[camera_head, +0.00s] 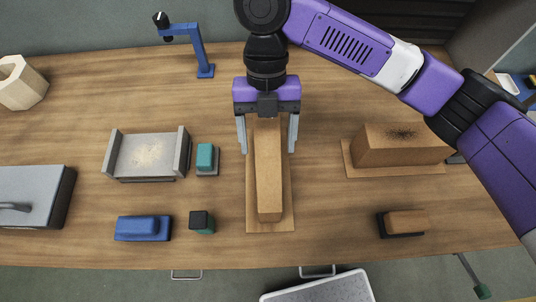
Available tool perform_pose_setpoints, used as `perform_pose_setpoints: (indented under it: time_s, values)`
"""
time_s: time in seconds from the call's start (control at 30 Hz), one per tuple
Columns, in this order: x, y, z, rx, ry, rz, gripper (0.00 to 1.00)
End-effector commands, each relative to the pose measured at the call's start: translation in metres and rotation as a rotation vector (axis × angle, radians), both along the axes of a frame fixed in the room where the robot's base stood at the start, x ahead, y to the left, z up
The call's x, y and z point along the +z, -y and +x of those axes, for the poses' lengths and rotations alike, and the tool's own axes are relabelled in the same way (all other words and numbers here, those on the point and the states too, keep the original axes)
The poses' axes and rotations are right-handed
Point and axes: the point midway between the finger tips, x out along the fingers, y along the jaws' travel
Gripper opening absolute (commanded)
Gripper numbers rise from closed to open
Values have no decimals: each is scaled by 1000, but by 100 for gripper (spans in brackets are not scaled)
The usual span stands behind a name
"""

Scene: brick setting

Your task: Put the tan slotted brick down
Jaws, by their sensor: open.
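The tan slotted brick (268,180) lies lengthwise on a thin tan board (285,224) in the middle of the table. No slot is clearly visible on it from here. My gripper (267,146) is over the far part of this brick, with one grey finger on each side. The fingers are spread, and gaps show between them and the brick. The brick's far end is hidden under the gripper body. A larger tan block (395,152) with a dark speckled patch on top sits on another thin board at the right.
Left of the brick are a grey tray with raised sides (150,157), a teal block (205,157), a dark-topped teal block (201,221) and a blue block (142,228). A small tan block on a dark base (405,222) is at front right. A blue stand (198,50) is behind.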

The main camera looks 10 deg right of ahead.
Motion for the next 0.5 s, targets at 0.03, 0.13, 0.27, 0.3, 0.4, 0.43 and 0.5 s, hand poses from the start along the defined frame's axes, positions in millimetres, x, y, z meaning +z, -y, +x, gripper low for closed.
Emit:
perform_pose_setpoints:
  time_s: [0.03,0.13,0.27,0.3,0.4,0.43,0.5]
  values:
    - [9,0,5,-1,4,-1,73]
    - [26,2,11,1,2,1,73]
    - [42,4,18,0,3,-3,73]
    - [45,4,19,-1,2,-2,73]
    - [51,4,21,-1,0,0,73]
    - [52,4,21,-1,0,0,73]
    - [53,4,22,-1,0,0,73]
